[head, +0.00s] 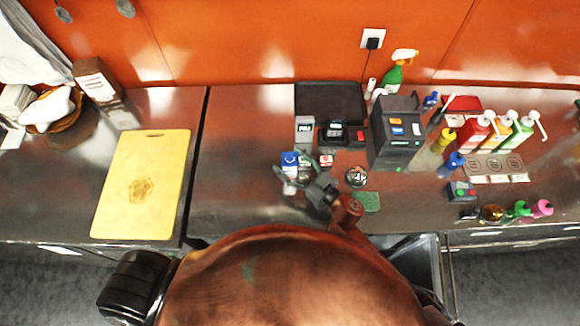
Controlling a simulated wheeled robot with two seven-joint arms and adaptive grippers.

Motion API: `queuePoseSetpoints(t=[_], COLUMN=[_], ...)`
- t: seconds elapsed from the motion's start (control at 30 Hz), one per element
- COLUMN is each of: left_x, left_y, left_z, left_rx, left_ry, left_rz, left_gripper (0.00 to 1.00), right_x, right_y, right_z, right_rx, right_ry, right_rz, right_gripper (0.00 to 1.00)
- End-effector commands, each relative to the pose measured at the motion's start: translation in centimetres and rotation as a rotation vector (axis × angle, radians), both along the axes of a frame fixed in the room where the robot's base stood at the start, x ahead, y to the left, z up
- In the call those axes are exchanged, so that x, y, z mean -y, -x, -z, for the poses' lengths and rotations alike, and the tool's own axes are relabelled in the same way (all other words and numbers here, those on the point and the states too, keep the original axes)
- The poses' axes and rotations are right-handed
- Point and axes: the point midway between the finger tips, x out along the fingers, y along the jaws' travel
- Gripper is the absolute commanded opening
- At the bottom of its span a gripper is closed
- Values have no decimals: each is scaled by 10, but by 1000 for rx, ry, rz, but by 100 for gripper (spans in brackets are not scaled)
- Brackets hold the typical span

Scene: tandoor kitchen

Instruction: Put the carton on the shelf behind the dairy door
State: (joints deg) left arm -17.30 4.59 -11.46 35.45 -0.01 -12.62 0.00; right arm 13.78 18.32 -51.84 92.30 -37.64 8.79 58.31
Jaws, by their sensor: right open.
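A small blue and white carton (289,160) stands on the steel counter, left of centre in the head view. My right gripper (293,168) is open at the carton, with one finger to its left and the other to its right. The gripper partly covers the carton's lower part, and I cannot tell whether the fingers touch it. My left gripper is not in view. I cannot make out a dairy door or the shelf behind it.
A small red and white item (326,161) and a round dark jar (356,177) stand close right of the gripper. A card terminal (335,134) and a dark machine (395,130) are behind. A yellow cutting board (145,185) lies left, with bare counter between.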

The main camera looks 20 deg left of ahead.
Motion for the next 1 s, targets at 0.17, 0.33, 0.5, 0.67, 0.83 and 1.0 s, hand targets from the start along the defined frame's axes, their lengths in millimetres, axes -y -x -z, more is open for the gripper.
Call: queuePoseSetpoints(t=[0.17, 0.33, 0.5, 0.67, 0.83, 1.0], left_x=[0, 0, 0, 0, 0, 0], left_y=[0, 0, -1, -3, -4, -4], left_z=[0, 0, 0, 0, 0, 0], left_rx=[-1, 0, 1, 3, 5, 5], left_ry=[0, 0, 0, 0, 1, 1], left_rz=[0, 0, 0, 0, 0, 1], left_gripper=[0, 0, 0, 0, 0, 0], right_x=[0, 0, 0, 0, 0, 0], right_y=[0, 0, 0, 0, 0, 0], right_z=[0, 0, 0, 0, 0, -2], right_rx=[0, 0, 0, 0, 0, 1], right_ry=[-1, -1, -1, -1, -1, -3], right_rz=[0, 0, 0, 0, 0, -1], right_gripper=[60, 48, 36, 25, 14, 5])
